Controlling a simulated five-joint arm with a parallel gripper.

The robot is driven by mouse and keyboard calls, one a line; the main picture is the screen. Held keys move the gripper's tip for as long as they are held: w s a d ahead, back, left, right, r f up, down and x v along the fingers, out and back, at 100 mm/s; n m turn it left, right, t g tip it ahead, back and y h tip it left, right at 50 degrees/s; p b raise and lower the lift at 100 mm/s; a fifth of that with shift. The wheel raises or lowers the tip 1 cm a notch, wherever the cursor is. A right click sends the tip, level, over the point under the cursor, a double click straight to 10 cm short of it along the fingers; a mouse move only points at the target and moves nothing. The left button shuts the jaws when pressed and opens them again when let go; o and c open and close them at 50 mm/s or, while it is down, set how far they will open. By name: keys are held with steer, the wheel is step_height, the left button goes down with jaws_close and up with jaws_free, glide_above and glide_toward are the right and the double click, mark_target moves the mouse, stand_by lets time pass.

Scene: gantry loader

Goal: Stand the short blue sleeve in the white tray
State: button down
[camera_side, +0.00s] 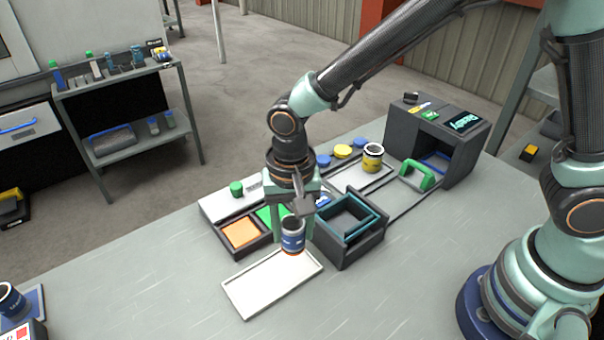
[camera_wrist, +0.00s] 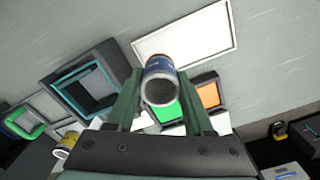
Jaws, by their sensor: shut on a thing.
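A short blue sleeve (camera_side: 292,236) with a pale band and an orange lower rim is upright between the fingers of my gripper (camera_side: 291,222). My gripper is shut on it. The white tray (camera_side: 262,296) lies empty on the table, and the sleeve is over its far edge; I cannot tell how high above it. In the wrist view the sleeve (camera_wrist: 160,82) shows its open ribbed end between the two green fingers (camera_wrist: 163,105). The white tray (camera_wrist: 207,50) is just beyond it there. The sleeve's lower end is mostly hidden in the wrist view.
A dark box with a teal rim (camera_side: 352,243) stands right of the tray. Behind are an orange block (camera_side: 240,233), a green lid (camera_side: 237,188), a yellow-labelled cup (camera_side: 372,158) and a dark machine (camera_side: 437,140). Another blue cup (camera_side: 10,300) is far left. Table in front is clear.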

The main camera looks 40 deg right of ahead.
steer(key=shift+f, duration=2.5)
steer(key=shift+f, duration=0.2)
jaws_free()
step_height(320, 180, up, 9)
stand_by(0.9)
stand_by(0.4)
